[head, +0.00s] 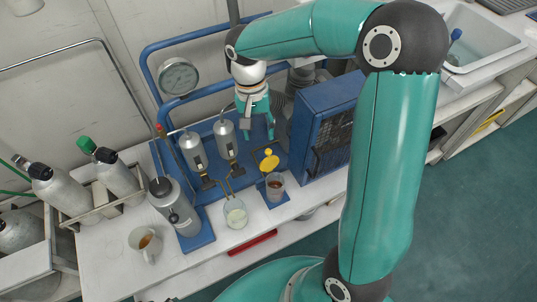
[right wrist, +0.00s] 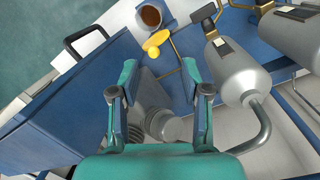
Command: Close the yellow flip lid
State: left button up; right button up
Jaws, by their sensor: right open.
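The yellow flip lid (head: 269,159) stands raised at the back of a clear cup (head: 276,187) with brown liquid, and the cup's mouth is uncovered. In the right wrist view the yellow lid (right wrist: 156,40) is beside the cup's round mouth (right wrist: 150,16). My right gripper (head: 259,130) is open and empty, pointing down above and behind the lid. In the right wrist view its two fingers (right wrist: 160,66) are spread, with the lid beyond their tips; I see no contact. My left gripper is out of view.
A blue caged unit (head: 325,125) stands right of the gripper. Metal canisters (head: 193,151) on the blue panel stand to the left. A glass beaker (head: 235,213) is left of the cup, and a white mug (head: 145,245) is further left.

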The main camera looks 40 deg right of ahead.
jog(key=t, duration=0.1)
send_near(268, 150)
jog(key=shift+m+h, duration=0.3)
jog(key=shift+m, duration=0.1)
jog(key=f, duration=0.3)
jog(key=f+b, duration=0.1)
jog(key=f, duration=0.7)
jog(key=shift+s+a, duration=0.1)
jog(key=shift+s, duration=0.2)
jog(key=shift+r, duration=0.1)
grip_shut()
